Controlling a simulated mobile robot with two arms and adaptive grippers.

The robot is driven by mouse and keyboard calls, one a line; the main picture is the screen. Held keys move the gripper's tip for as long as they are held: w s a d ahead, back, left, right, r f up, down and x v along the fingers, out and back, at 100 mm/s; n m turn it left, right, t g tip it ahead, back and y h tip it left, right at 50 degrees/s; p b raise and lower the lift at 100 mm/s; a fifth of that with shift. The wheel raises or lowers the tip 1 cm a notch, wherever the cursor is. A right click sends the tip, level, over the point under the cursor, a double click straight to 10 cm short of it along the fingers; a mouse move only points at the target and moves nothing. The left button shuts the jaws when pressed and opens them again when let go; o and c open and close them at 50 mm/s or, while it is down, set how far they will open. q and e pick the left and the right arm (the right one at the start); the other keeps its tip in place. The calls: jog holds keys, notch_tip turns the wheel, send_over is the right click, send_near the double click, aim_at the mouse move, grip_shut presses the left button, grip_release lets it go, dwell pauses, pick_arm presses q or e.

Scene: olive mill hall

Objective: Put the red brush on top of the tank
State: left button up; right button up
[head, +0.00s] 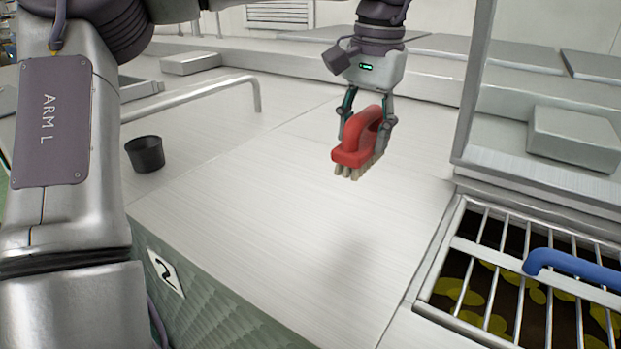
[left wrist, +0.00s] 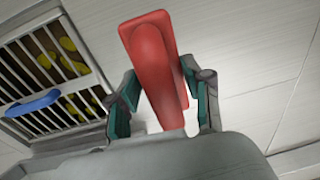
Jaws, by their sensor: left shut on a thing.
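The red brush (head: 358,143) has a red handle and pale bristles pointing down. My left gripper (head: 366,128) is shut on its handle and holds it above the metal tank top (head: 290,235). A shadow lies on the surface below, and the brush looks clear of it. In the left wrist view the red brush (left wrist: 152,65) sits between the two fingers of my left gripper (left wrist: 160,90). My right gripper is not in view.
A dark cup (head: 145,154) stands at the left beside a metal rail (head: 215,88). At the right is a barred grate (head: 500,245) with a blue handle (head: 575,266), dark and yellow-green matter below. The middle surface is clear.

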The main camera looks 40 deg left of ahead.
pick_arm(q)
jog(key=s+a+f+p, duration=0.1)
jog(key=s+a+f, duration=0.1)
jog(key=a, duration=0.1)
jog(key=s+a+f+p, duration=0.1)
jog(key=a+f, duration=0.1)
jog(key=a, duration=0.1)
jog(key=s+a+f+p, duration=0.1)
jog(key=s+a+f, duration=0.1)
jog(key=a, duration=0.1)
jog(key=shift+s+p, duration=0.35)
jog(key=shift+s+d+f+p, duration=0.1)
jog(key=shift+f+p, duration=0.2)
jog(key=shift+f, duration=0.1)
notch_tip(320, 180, down, 2)
jog(key=shift+d+f+p, duration=0.15)
jog(key=shift+p, duration=0.55)
jog(key=shift+f, duration=0.35)
jog(key=shift+a+f, duration=0.15)
jog(key=shift+a, duration=0.05)
jog(key=o, duration=1)
jog(key=shift+d, duration=0.15)
jog(key=shift+o, duration=0.6)
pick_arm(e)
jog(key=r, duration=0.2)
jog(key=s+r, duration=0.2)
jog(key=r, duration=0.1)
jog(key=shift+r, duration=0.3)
